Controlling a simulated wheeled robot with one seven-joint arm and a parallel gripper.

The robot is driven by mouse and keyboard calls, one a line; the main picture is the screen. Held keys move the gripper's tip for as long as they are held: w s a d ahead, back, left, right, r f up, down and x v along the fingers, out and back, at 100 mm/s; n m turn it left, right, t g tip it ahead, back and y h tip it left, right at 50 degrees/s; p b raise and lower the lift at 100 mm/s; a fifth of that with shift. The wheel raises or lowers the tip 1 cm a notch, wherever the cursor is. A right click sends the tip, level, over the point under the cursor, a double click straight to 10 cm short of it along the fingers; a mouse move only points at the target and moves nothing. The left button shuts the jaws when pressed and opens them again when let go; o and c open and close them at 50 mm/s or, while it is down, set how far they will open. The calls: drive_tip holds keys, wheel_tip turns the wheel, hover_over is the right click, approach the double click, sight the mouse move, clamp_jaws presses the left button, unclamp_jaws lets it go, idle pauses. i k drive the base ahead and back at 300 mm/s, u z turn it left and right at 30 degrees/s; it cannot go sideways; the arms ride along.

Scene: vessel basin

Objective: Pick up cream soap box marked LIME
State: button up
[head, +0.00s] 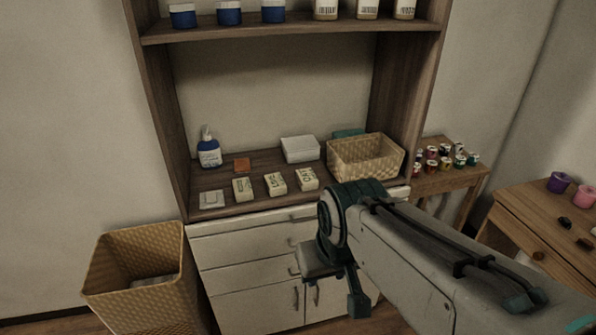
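Three cream soap boxes lie in a row near the front of the cabinet's counter: a left one (243,189), a middle one (276,184) and a right one (307,179). Each has dark print on it, too small to read, so I cannot tell which is marked LIME. My gripper (335,291) points down in front of the cabinet drawers, to the right of the boxes in the picture and lower than them. Its fingers look spread apart, with nothing seen between them. It touches none of the boxes.
A blue pump bottle (208,150), an orange-brown block (242,165), a white box (300,149) and a wicker basket (365,158) stand behind the row. A pale square dish (212,199) lies left. An upper shelf (290,30) overhangs. A tall hamper (145,280) stands left.

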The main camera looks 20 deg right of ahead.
sight(274, 184)
drive_tip(key=u, duration=0.05)
drive_tip(key=k, duration=0.5)
drive_tip(key=z, duration=0.9)
drive_tip(key=i, duration=1.3)
drive_tip(key=u, duration=1)
drive_tip(key=i, duration=0.4)
drive_tip(key=u, duration=0.45)
